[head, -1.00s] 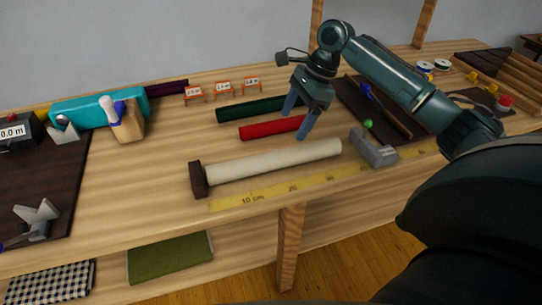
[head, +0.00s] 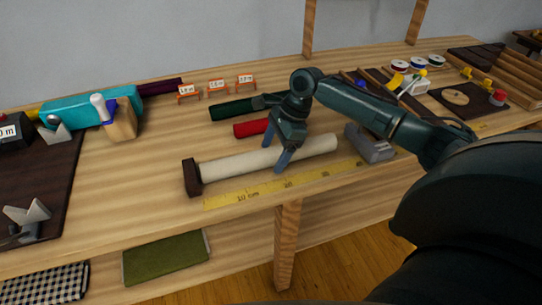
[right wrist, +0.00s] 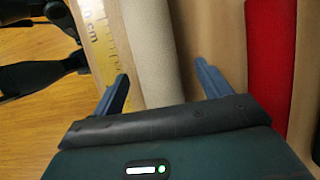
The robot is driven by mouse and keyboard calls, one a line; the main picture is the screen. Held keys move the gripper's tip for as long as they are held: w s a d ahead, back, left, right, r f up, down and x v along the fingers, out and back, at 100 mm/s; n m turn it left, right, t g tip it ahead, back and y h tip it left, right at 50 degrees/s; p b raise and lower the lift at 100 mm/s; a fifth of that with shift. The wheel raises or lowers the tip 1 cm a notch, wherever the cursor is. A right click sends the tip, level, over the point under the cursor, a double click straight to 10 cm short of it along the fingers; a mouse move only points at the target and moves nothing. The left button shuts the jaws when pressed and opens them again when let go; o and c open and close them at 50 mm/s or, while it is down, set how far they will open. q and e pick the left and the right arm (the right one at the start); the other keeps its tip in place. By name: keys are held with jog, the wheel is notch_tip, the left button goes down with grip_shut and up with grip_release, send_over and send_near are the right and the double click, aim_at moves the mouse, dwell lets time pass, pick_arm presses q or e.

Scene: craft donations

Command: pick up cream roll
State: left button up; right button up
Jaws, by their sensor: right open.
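The cream roll (head: 235,163) lies on the wooden bench, its left end against a dark brown block (head: 192,177). My right gripper (head: 276,158) is over the roll, right of its middle, with its blue fingers apart. In the right wrist view the cream roll (right wrist: 151,50) runs between the two fingertips of the open gripper (right wrist: 165,80). The roll lies closer to the left finger there. I cannot tell how far above the bench the fingertips are. My left gripper is not in view.
A red roll (head: 250,128) and a dark green roll (head: 232,109) lie behind the cream roll. A yellow ruler strip (head: 235,196) runs along the bench's front edge. A grey tool (head: 370,145) stands just right of the roll's end.

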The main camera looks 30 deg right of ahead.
jog(key=c, duration=1.2)
jog(key=shift+c, duration=0.2)
jog(key=shift+r, duration=0.15)
